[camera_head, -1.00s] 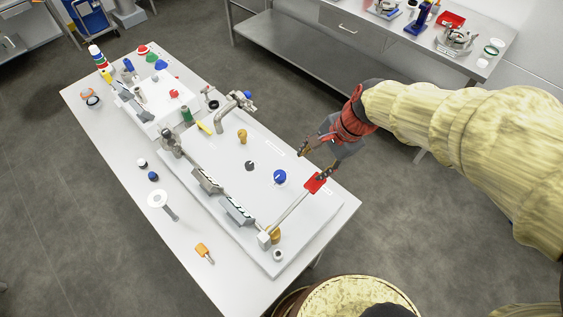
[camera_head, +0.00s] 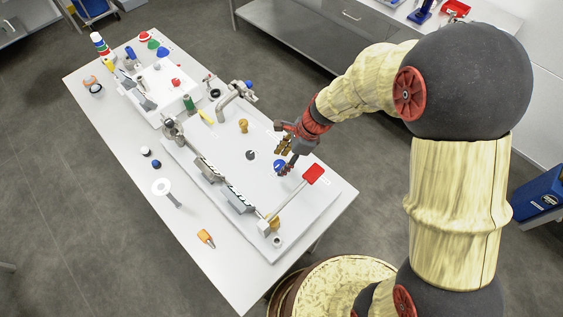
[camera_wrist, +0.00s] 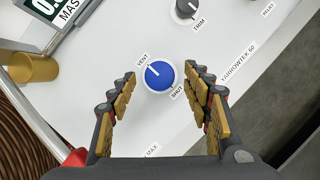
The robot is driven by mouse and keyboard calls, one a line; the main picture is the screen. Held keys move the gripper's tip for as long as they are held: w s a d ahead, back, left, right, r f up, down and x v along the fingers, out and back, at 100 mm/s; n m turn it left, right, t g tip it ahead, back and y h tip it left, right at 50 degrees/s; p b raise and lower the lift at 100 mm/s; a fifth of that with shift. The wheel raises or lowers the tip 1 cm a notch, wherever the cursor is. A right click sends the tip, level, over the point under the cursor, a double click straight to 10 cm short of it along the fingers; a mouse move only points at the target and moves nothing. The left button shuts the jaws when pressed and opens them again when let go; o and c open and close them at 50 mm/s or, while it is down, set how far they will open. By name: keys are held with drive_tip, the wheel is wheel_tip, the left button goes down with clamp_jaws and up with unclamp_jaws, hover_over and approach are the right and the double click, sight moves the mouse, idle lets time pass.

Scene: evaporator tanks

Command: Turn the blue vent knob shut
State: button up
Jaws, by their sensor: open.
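The blue vent knob (camera_wrist: 159,75) is a round dial on the white panel (camera_head: 222,178), with a white pointer line. In the wrist view the line points up-left toward the printed word VENT; the word SHUT is printed at the knob's lower right. My gripper (camera_wrist: 160,95) is open, with a padded finger to either side of the knob and a gap on both sides. In the head view my gripper (camera_head: 285,160) is above the knob (camera_head: 279,165), partly covering it. I cannot tell how far above the panel the fingertips are.
A grey TRIM knob (camera_wrist: 186,10) sits beyond the blue one. A red lever paddle (camera_head: 313,174) stands close to the right of my gripper. A brass part (camera_wrist: 33,67) is at the wrist view's left. Pipes (camera_head: 174,128) and loose parts occupy the table's left.

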drive_tip(key=shift+a+f, duration=0.3)
drive_tip(key=shift+f, duration=0.35)
drive_tip(key=c, duration=0.3)
drive_tip(key=c, duration=0.8)
drive_tip(key=shift+c, duration=0.3)
